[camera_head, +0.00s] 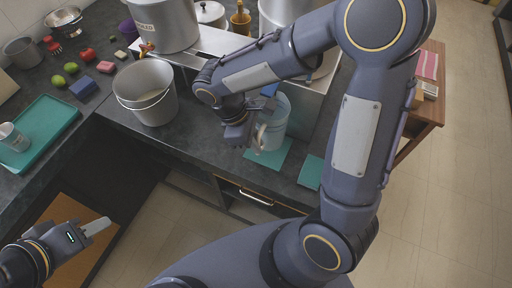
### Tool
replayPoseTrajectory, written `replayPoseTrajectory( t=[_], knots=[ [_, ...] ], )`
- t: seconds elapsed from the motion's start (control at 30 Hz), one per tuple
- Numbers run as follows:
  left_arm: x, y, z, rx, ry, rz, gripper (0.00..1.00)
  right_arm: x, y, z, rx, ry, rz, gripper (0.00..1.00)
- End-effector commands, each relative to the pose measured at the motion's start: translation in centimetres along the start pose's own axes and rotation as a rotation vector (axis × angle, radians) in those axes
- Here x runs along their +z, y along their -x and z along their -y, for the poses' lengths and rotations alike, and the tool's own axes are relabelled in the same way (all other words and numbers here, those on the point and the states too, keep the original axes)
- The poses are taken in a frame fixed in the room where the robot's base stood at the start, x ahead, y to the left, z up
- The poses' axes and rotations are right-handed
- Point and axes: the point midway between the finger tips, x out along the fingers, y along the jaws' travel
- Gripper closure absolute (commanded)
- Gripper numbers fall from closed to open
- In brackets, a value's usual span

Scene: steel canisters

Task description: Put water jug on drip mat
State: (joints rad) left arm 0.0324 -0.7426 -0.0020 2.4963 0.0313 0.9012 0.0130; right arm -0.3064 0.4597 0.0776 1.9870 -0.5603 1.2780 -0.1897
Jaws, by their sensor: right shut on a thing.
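The pale blue-grey water jug (274,122) is upright at the counter's front edge, below my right forearm. Its handle faces left. My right gripper (245,134) is at the jug's handle side and shut on the jug; the fingertips are partly hidden. A teal mat (283,158) lies under the jug in the picture; I cannot tell whether the jug's base touches it. A second teal mat (311,172) lies bare to the right. My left gripper (97,227) is low at the left, away from the counter items, with nothing visible in it; its finger gap is unclear.
A grey bucket (146,98) stands left of the jug. A large steel canister (163,25) stands behind it, and another steel canister (285,14) is partly hidden by my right arm. A teal tray (50,123) with a cup (13,137) is at left. A wooden table (425,105) stands at right.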

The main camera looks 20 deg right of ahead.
Motion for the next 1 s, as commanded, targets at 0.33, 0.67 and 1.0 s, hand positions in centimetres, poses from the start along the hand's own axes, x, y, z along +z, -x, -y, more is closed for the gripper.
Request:
replayPoseTrajectory(
  t=[0.33,0.67,1.0],
  knots=[
    [-0.1,0.2,-0.1,0.0,0.0,0.0,0.64,-1.5,-3.5,0.1,-0.001,0.0,0.004,1.0],
    [-0.3,0.6,-0.2,0.0,0.0,0.0,0.64,-1.9,-4.7,-0.4,0.001,-0.002,-0.001,1.0],
    [-0.2,0.3,-0.2,0.0,0.0,0.0,0.64,-2.0,-5.0,-0.3,0.001,-0.002,-0.001,0.69]
  ],
)
